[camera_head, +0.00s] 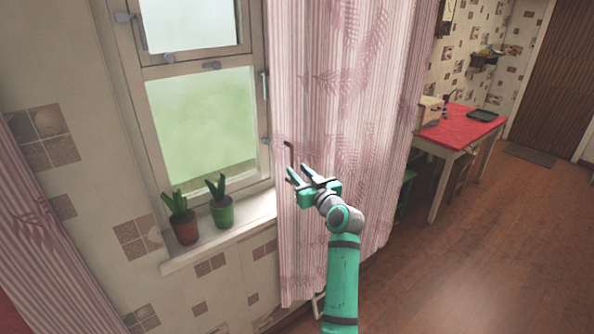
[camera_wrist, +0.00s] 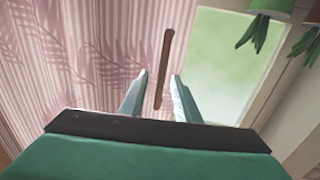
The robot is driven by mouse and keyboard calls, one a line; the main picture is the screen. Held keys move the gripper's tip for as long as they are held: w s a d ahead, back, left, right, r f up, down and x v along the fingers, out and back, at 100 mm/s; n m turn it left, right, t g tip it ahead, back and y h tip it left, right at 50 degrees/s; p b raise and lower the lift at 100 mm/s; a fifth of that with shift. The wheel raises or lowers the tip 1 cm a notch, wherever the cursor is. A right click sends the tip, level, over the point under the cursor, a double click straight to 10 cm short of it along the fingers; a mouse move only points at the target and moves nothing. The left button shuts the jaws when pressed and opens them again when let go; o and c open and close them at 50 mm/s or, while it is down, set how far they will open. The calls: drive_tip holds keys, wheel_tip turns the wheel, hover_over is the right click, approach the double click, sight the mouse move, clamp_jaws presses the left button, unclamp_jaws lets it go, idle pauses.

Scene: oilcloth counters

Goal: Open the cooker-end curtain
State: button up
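A pink striped curtain with a fern print (camera_head: 345,90) hangs at the right of the window and also fills the left of the wrist view (camera_wrist: 70,60). A thin brown handle (camera_head: 289,154) is at its window-side edge. In the wrist view the handle (camera_wrist: 164,60) stands nearly upright, its lower part showing between my fingers. My gripper (camera_head: 298,174) is open just below and right of the handle, in front of the curtain. Whether a finger touches the handle I cannot tell. A second matching curtain (camera_head: 50,245) hangs at the left edge. No cooker shows.
The window (camera_head: 203,125) has a sill (camera_head: 180,260) with a brown potted plant (camera_head: 185,228) and a green potted plant (camera_head: 222,212). A red-topped table (camera_head: 460,130) stands beyond the curtain. The wooden floor at right (camera_head: 490,250) is clear.

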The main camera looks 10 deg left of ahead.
drive_tip(key=v, duration=0.8)
drive_tip(key=shift+d+f, duration=0.1)
drive_tip(key=s+d+f+m+h, duration=0.1)
drive_tip(key=s+f+m, duration=0.15)
drive_tip(key=f, duration=0.35)
drive_tip(key=s+d+f+m+t+h, duration=0.1)
drive_tip(key=s+f+h, duration=0.1)
drive_tip(key=s+f, duration=0.3)
drive_tip(key=s+d+f+m+h, duration=0.1)
drive_tip(key=s+f, duration=0.1)
drive_tip(key=f, duration=0.6)
drive_tip(key=s+d+f+m+h, duration=0.2)
drive_tip(key=s+f+m+h, duration=0.15)
drive_tip(key=s+f, duration=1)
drive_tip(key=s+d+h, duration=0.2)
drive_tip(key=s, duration=1.3)
drive_tip(key=s+d+h, duration=0.2)
drive_tip(key=s, duration=1.3)
drive_tip(key=s+r, duration=0.6)
drive_tip(key=s, duration=0.2)
drive_tip(key=shift+s+r+n+y, duration=0.15)
drive_tip(key=shift+r+n+y, duration=0.15)
drive_tip(key=shift+y, duration=0.05)
